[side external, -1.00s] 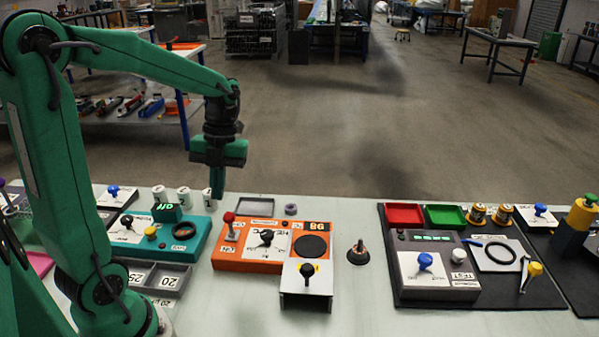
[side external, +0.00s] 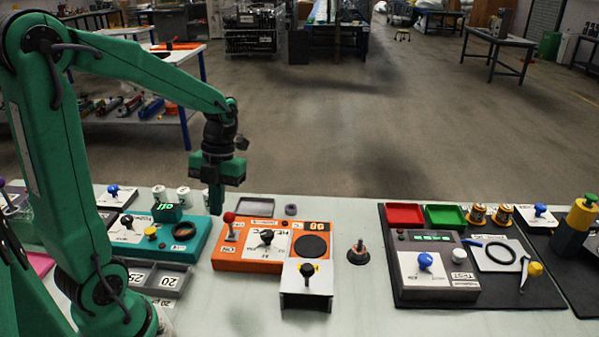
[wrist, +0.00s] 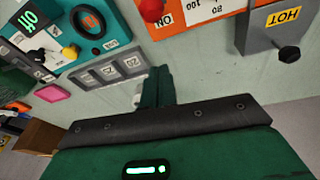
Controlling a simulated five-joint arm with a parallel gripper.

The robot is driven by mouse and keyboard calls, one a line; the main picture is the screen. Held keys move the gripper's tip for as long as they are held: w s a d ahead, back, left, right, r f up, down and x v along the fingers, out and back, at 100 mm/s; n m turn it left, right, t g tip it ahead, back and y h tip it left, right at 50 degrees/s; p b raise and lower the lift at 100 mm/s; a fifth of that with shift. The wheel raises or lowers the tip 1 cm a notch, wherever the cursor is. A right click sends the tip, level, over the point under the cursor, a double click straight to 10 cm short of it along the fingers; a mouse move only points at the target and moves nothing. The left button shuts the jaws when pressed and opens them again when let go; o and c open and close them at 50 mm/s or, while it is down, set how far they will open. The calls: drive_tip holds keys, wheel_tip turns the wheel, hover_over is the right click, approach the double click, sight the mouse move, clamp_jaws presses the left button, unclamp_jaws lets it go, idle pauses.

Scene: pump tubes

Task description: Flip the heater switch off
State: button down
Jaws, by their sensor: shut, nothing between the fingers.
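The orange heater box (side external: 222,262) stands left of the table's middle with a round black plate (side external: 311,246) and a small lit display (side external: 316,225). Its switch looks to be the red-ball lever (side external: 229,218) at the box's left, by a label reading ON; the ball also shows at the wrist view's top edge (wrist: 151,9). The lever is roughly upright; I cannot tell which way it is set. My gripper (side external: 216,208) is shut and empty, pointing down, left of the red ball in the side view and seemingly behind it. The wrist view shows its fingers (wrist: 156,88) together.
A teal box (side external: 190,240) with a lit display stands left, a grey divided tray (side external: 147,267) in front of it. A black knob on a grey stand (side external: 322,283) marked HOT fronts the heater. A black-based peg (side external: 357,252) stands right. Bare table lies between teal and orange boxes.

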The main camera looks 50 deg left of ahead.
sight(231, 224)
drive_tip(key=x, duration=0.6)
drive_tip(key=shift+d+r, duration=0.1)
drive_tip(key=shift+d, duration=0.15)
drive_tip(key=shift+a+f, duration=0.1)
drive_tip(key=shift+f, duration=0.15)
drive_tip(key=shift+w+a+r, duration=0.1)
drive_tip(key=shift+w+a, duration=0.45)
drive_tip(key=shift+w, duration=0.25)
drive_tip(key=shift+w+a+r, duration=0.15)
drive_tip(key=shift+w+a, duration=0.4)
drive_tip(key=shift+w, duration=0.2)
